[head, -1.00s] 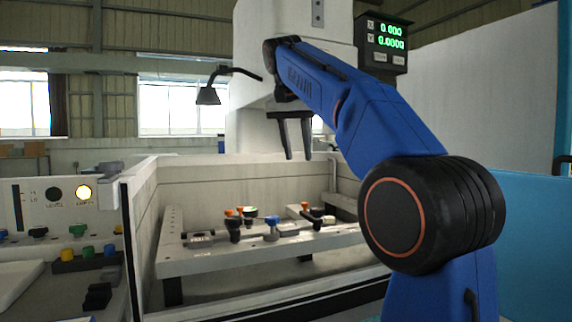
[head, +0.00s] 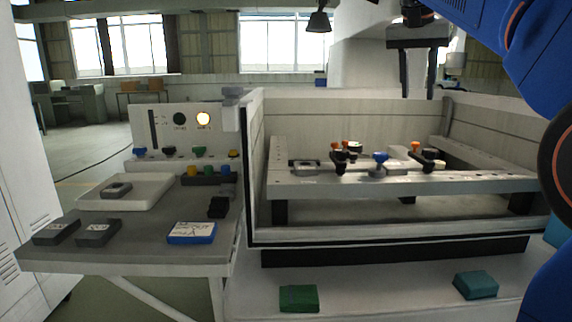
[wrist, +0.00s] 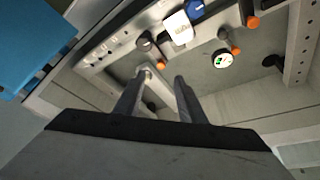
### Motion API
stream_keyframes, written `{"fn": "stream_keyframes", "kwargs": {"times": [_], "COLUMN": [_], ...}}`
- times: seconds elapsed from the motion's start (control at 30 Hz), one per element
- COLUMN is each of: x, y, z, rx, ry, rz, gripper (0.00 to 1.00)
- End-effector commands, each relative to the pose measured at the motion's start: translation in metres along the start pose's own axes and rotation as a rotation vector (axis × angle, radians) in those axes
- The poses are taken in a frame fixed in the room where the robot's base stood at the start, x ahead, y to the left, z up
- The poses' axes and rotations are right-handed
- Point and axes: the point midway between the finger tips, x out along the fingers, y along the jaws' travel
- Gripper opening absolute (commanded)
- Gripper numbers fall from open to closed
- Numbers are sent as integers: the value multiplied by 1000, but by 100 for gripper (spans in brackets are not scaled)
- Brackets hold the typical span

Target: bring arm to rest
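My blue arm comes in at the upper right of the head view. My gripper (head: 417,92) hangs fingers-down above the machine's tank, at the back. Its two dark fingers are apart with nothing between them. The wrist view also shows my gripper (wrist: 162,78), open and empty. Below it is the work table (head: 330,183) in the tank, carrying several clamps with orange and blue knobs. The fingers are clear of the table and clamps.
A side bench (head: 150,250) at the left holds a white tray (head: 140,203), dark blocks (head: 97,232) and a blue-edged box (head: 191,233). The tank's front wall (head: 400,234) and a hanging lamp (head: 319,22) stand near. Green (head: 299,298) and teal (head: 476,285) blocks lie in front.

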Motion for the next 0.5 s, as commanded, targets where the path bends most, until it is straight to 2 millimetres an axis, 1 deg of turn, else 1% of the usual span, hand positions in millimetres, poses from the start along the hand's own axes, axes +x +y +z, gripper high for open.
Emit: {"fn": "stream_keyframes", "kwargs": {"times": [0.03, 0.17, 0.27, 0.3, 0.37, 0.5], "x": [4, 24, 42, 50, 62, 94], "y": [6, 19, 30, 34, 41, 58], "z": [12, 43, 71, 83, 101, 147], "rx": [-26, -110, -176, -202, -240, -324], "ry": [-2, -4, -5, -7, -6, -6], "rz": [-8, -36, -59, -70, -85, -120], "gripper": [36, 36, 36, 36, 36, 36]}}
